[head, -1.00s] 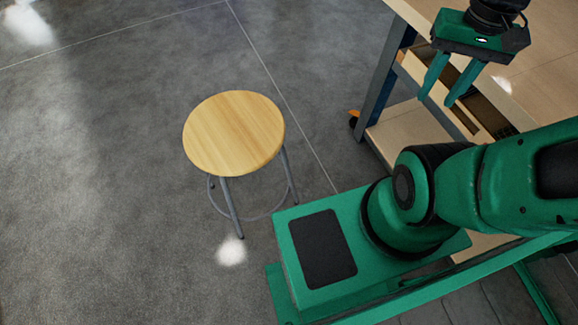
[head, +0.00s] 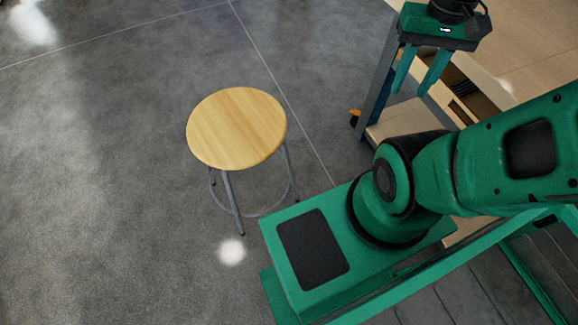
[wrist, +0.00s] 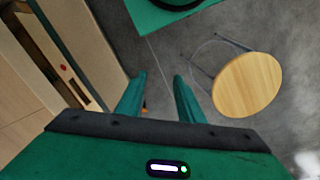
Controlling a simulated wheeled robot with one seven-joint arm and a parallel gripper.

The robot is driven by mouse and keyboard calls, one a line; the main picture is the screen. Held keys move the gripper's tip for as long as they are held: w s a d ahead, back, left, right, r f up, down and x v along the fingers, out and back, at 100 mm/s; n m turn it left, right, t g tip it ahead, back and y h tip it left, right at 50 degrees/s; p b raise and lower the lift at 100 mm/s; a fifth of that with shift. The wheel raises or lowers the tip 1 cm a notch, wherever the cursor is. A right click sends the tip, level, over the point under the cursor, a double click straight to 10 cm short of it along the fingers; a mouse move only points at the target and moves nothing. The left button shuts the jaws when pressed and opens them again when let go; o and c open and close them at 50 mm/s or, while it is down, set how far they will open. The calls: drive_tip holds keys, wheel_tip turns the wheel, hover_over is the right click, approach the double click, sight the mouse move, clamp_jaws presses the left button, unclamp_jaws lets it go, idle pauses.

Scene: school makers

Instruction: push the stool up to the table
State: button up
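The stool (head: 237,128) has a round light-wood seat and grey metal legs with a ring. It stands upright on the floor, left of the table and apart from it. It also shows at the right of the wrist view (wrist: 247,84). The wooden table (head: 535,40) is at the upper right, with a dark leg, a lower shelf and a drawer-like section. My gripper (head: 413,92) is open and empty, fingers pointing down, near the table's edge and right of the stool. In the wrist view its fingers (wrist: 160,80) are spread with only floor between them.
An orange caster (head: 354,117) is at the foot of the table leg. The lower shelf (head: 405,120) sits between the table leg and my arm. The grey floor (head: 100,170) around the stool is clear, including the gap towards the table.

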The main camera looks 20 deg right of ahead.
drive_tip(key=w+d+f+n, duration=0.15)
drive_tip(key=w+f, duration=0.25)
drive_tip(key=w, duration=0.6)
drive_tip(key=w+d+f, duration=0.2)
drive_tip(key=w+f, duration=0.3)
drive_tip(key=w, duration=0.5)
drive_tip(key=w+a+f+n, duration=0.1)
drive_tip(key=w+f, duration=0.5)
drive_tip(key=f, duration=0.3)
drive_tip(key=w+a+f+n, duration=0.1)
drive_tip(key=w+f, duration=0.5)
drive_tip(key=f, duration=0.2)
drive_tip(key=w+a+f, duration=0.2)
drive_tip(key=a+f, duration=0.1)
drive_tip(key=f, duration=0.9)
drive_tip(key=w+a+f, duration=0.1)
drive_tip(key=a+f, duration=0.3)
drive_tip(key=f, duration=0.7)
drive_tip(key=s+a+f, duration=0.2)
drive_tip(key=f, duration=0.5)
drive_tip(key=s+a+f+y, duration=0.1)
drive_tip(key=s+a+f, duration=0.1)
drive_tip(key=f, duration=0.6)
drive_tip(key=s+a+f+y, duration=0.1)
drive_tip(key=s+a+f, duration=0.2)
drive_tip(key=f, duration=0.4)
drive_tip(key=shift+a+f+t, duration=0.15)
drive_tip(key=shift+a+t, duration=0.15)
drive_tip(key=shift+a, duration=0.1)
